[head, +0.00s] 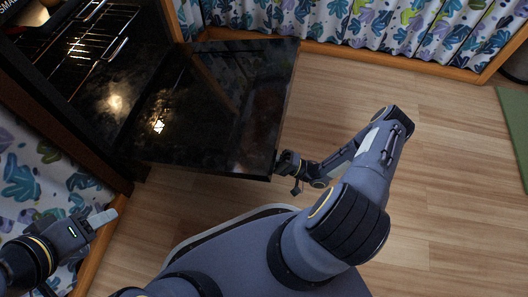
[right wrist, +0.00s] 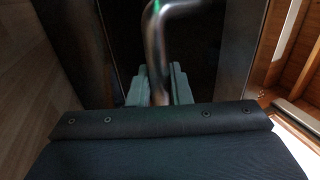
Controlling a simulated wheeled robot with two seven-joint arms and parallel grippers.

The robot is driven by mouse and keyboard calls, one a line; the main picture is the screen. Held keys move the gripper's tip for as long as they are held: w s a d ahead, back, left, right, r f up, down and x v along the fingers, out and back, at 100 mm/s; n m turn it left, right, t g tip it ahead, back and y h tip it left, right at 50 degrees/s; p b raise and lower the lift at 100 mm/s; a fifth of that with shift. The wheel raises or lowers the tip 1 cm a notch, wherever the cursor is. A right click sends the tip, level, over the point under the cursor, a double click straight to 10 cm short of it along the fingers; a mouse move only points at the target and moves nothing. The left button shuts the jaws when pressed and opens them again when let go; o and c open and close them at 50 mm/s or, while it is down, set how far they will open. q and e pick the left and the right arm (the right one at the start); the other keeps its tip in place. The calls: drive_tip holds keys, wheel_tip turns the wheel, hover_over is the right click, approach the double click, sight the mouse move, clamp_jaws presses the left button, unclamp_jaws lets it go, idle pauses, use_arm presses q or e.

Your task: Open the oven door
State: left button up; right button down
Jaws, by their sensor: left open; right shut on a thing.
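The oven door (head: 215,105) is a glossy dark panel, swung well out from the dark oven (head: 75,75) at the upper left of the head view. Metal racks (head: 100,38) show in the oven. My right gripper (head: 284,168) is at the door's outer lower corner, its fingers mostly hidden by the wrist. In the right wrist view, my right gripper's fingers (right wrist: 160,85) are shut around a curved metal door handle (right wrist: 155,45). My left gripper (head: 98,216) is open and empty at the lower left, apart from the door.
Leaf-patterned curtain panels (head: 350,22) with wooden trim line the top; another (head: 25,185) is at the left. Bare wood floor (head: 450,150) lies right of the door. A green mat (head: 516,130) is at the far right.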

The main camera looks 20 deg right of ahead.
drive_tip(key=shift+w, duration=0.3)
drive_tip(key=c, duration=1.4)
unclamp_jaws()
drive_tip(key=shift+o, duration=0.2)
drive_tip(key=shift+s, duration=0.15)
drive_tip(key=v, duration=0.7)
drive_tip(key=shift+s+d+p, duration=0.2)
drive_tip(key=shift+d+p, duration=0.05)
drive_tip(key=shift+p, duration=0.2)
drive_tip(key=shift+d+f, duration=0.1)
drive_tip(key=shift+f, duration=0.05)
